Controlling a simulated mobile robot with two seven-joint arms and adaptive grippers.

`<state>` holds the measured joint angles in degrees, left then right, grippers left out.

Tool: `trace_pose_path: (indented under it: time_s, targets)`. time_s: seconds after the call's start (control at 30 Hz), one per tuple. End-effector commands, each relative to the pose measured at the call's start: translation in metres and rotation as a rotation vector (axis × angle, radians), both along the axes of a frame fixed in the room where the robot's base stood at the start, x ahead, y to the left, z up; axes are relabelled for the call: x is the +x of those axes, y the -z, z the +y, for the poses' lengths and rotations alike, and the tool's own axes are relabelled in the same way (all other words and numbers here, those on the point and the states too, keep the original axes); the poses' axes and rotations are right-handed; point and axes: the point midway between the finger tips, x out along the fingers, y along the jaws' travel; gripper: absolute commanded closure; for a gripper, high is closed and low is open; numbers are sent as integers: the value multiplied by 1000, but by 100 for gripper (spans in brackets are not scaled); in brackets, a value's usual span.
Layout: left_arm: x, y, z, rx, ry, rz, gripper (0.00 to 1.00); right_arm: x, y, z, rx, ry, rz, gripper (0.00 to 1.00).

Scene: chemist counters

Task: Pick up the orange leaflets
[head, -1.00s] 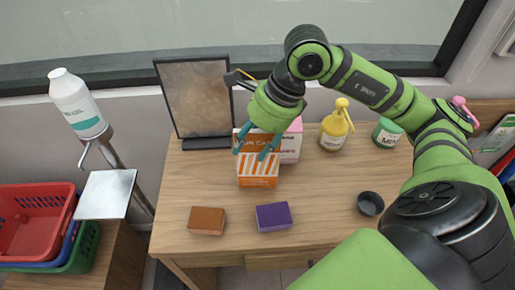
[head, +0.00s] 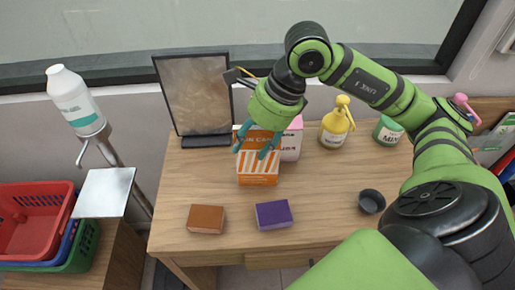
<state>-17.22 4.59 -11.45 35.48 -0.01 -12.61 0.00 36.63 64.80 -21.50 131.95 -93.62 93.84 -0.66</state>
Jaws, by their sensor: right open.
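The orange leaflets (head: 258,168) stand in an orange and white striped holder or box on the wooden counter, with lettering on the upper panel. My right gripper (head: 254,145) is open, with its teal fingers in front of the upper part of the orange leaflets. I cannot tell whether the fingers touch them. The gripper hides part of the top edge. My left gripper is not in view.
A pink and white box (head: 292,140) stands right behind the leaflets. A dark framed mirror (head: 194,95) is behind left. A brown box (head: 206,219) and a purple box (head: 273,214) lie in front. A yellow bottle (head: 335,126) and dark cup (head: 371,201) are right.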

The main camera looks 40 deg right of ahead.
Motion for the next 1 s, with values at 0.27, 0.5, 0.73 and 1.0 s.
trace_pose_path:
  time_s: [0.27, 0.5, 0.73, 1.0]
  targets:
    - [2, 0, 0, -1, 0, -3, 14, 0, 0, 0, 0, 0, 0, 100]
    - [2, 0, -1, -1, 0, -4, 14, 0, 0, 0, 0, 0, 0, 100]
    - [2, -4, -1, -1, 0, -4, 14, 0, -3, 0, 1, 0, 1, 100]
    - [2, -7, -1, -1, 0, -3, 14, 2, -24, 1, 2, 0, -7, 100]
